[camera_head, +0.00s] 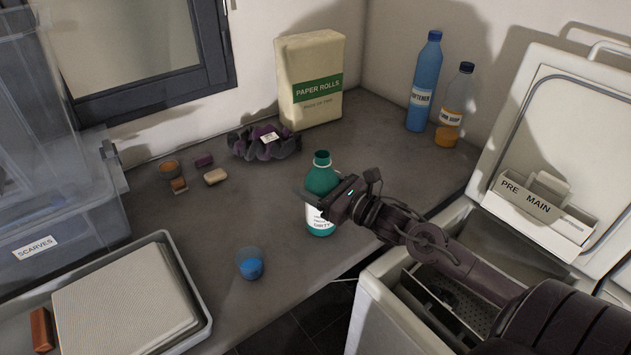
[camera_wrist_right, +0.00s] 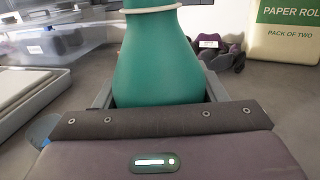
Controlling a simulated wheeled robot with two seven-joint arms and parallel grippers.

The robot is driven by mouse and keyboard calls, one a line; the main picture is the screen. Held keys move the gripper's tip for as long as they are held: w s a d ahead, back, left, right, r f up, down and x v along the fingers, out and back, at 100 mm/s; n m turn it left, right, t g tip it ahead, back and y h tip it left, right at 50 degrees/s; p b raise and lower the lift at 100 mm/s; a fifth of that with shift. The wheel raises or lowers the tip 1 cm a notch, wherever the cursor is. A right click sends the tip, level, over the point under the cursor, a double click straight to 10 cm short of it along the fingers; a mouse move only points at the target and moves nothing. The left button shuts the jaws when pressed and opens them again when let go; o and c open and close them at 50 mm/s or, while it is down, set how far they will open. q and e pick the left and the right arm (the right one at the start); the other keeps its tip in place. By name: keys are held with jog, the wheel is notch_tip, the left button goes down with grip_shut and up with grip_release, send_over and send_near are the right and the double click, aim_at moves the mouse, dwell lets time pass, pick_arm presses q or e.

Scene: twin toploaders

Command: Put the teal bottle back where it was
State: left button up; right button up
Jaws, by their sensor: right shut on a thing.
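The teal bottle (camera_head: 321,182) is upright with an open neck and a white label, near the front edge of the counter. My right gripper (camera_head: 322,200) reaches in from the right and is shut on the bottle's body; the gripper hides part of the label. In the right wrist view the teal bottle (camera_wrist_right: 165,60) stands between the two fingers, its lower part hidden by the gripper's padded front. I cannot tell whether its base touches the counter. My left gripper is not in view.
A cup with blue liquid (camera_head: 250,263) stands left of the bottle. The open washer (camera_head: 380,300) is at right, a tray (camera_head: 203,318) at left.

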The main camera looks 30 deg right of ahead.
jog(key=shift+r, duration=0.1)
jog(key=o, duration=1.7)
jog(key=shift+f, duration=0.25)
jog(key=shift+r, duration=0.25)
jog(key=b+v, duration=0.2)
jog(key=v, duration=1)
jog(key=shift+f, duration=0.15)
